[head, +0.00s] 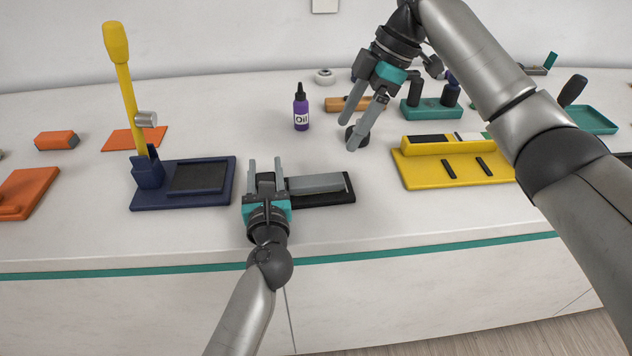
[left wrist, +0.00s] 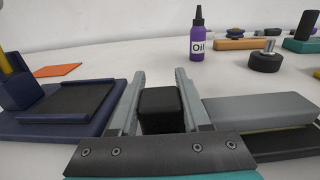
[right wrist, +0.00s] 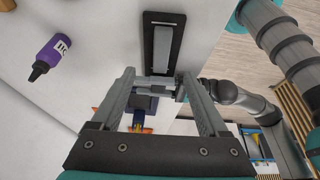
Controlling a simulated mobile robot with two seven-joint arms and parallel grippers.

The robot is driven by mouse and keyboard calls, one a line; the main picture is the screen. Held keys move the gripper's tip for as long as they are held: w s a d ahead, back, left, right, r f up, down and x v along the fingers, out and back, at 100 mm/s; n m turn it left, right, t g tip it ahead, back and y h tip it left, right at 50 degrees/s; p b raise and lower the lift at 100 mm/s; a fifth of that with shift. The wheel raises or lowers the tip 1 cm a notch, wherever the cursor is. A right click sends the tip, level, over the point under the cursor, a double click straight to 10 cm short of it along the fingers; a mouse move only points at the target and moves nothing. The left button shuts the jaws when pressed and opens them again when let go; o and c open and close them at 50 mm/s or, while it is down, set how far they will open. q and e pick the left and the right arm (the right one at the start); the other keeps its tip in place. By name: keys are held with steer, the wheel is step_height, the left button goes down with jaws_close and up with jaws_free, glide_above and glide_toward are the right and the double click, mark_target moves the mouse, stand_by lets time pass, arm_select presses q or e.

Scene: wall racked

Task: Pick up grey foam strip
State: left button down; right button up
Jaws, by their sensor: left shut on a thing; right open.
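A grey strip (head: 318,184), likely the foam strip, lies along a black tray (head: 335,199) at the counter's front middle. It also shows right of my left gripper in the left wrist view (left wrist: 258,108) and at the top of the right wrist view (right wrist: 164,46). My left gripper (head: 265,168) is at the left end of this tray, shut on a black block (left wrist: 161,110) between its fingers. Whether the block is joined to the tray is hidden. My right gripper (head: 349,134) is open and empty, above the counter behind the strip.
A navy stand (head: 220,172) with a yellow-handled tool (head: 127,95) is close on the left. A yellow fixture (head: 450,180) is on the right. A purple oil bottle (head: 301,112) and a black knob (head: 358,137) stand behind. Bare counter lies between tray and bottle.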

glide_toward(319, 179)
steer(key=shift+x, duration=1.1)
steer(key=x, duration=0.6)
steer(key=shift+f, duration=0.25)
jaws_close()
